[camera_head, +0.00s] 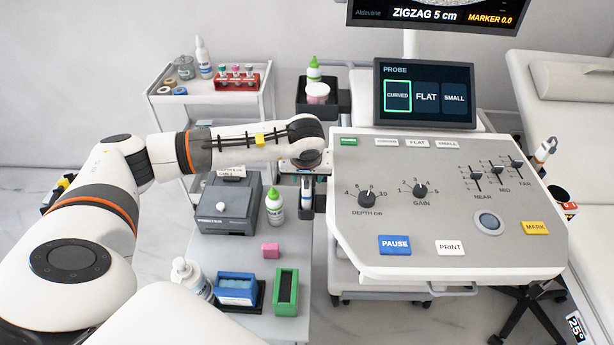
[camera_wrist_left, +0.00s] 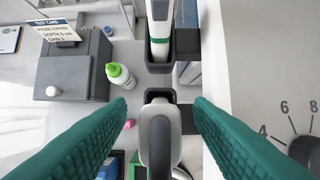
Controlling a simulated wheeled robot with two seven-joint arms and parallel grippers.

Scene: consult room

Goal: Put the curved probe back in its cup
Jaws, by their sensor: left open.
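My left gripper (camera_head: 305,185) is at the left edge of the ultrasound console, above the holder cups. In the left wrist view its teal fingers (camera_wrist_left: 161,106) are open, one on each side of a white and grey probe (camera_wrist_left: 160,132). This probe overlaps a dark cup (camera_wrist_left: 159,95); I cannot tell whether it sits in it or above it. Farther up, a white probe with a green band (camera_wrist_left: 159,25) stands at another dark cup (camera_wrist_left: 158,68). The pictures do not clearly show which probe is the curved one. My right gripper is out of view.
The console (camera_head: 440,210) with knobs and sliders lies right of my gripper. On the left, a cart holds a grey box (camera_head: 230,205), a green-capped bottle (camera_head: 275,206), a pink block (camera_head: 270,250) and blue (camera_head: 236,289) and green (camera_head: 286,291) boxes. The screen (camera_head: 425,95) highlights CURVED.

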